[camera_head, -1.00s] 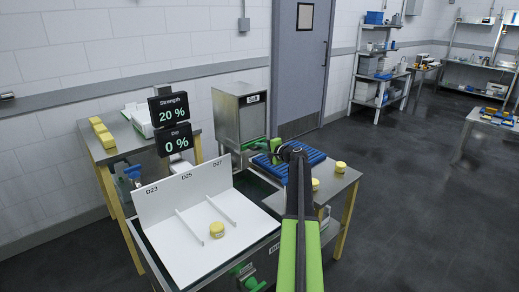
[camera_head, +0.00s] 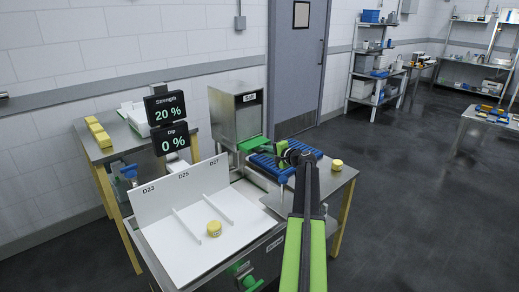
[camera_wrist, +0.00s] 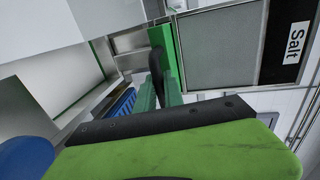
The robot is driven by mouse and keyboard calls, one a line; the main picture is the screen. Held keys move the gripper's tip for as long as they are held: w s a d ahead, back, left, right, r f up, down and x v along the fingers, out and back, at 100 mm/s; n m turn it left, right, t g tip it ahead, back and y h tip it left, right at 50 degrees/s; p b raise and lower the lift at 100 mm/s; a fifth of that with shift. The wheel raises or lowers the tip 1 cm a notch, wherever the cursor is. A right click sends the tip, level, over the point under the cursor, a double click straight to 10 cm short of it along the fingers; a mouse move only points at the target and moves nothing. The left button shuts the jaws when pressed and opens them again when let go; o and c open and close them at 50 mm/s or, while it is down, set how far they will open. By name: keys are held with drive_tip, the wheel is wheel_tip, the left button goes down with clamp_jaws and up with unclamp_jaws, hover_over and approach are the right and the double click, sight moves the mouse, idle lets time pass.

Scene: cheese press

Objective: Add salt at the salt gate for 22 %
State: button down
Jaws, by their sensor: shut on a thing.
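The grey salt hopper (camera_head: 230,112) stands behind the brine tank, and its "Salt" label (camera_wrist: 296,42) shows in the wrist view. The green salt gate (camera_head: 253,144) is at the hopper's lower front; its green plate (camera_wrist: 160,38) and dark handle (camera_wrist: 171,66) also show in the wrist view. My gripper (camera_head: 272,151) is at the gate, with its fingers (camera_wrist: 160,95) shut on the handle; the exact contact is partly hidden. The upper display (camera_head: 167,107) reads Strength 20 %. The lower display (camera_head: 172,139) reads Dip 0 %.
A yellow cheese (camera_head: 214,228) sits on the white divided board (camera_head: 185,240) marked D23, D25, D27. A blue ribbed rack (camera_head: 275,168) lies below my gripper. Another cheese (camera_head: 337,164) is on the right side table. Open floor lies right.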

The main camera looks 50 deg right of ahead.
drive_tip(key=c, duration=1.5)
unclamp_jaws()
drive_tip(key=shift+w, duration=0.1)
drive_tip(key=shift+o, duration=0.2)
drive_tip(key=p+v, duration=0.3)
drive_tip(key=v, duration=1.4)
drive_tip(key=shift+s+p, duration=0.25)
drive_tip(key=shift+p, duration=0.1)
drive_tip(key=shift+r, duration=0.1)
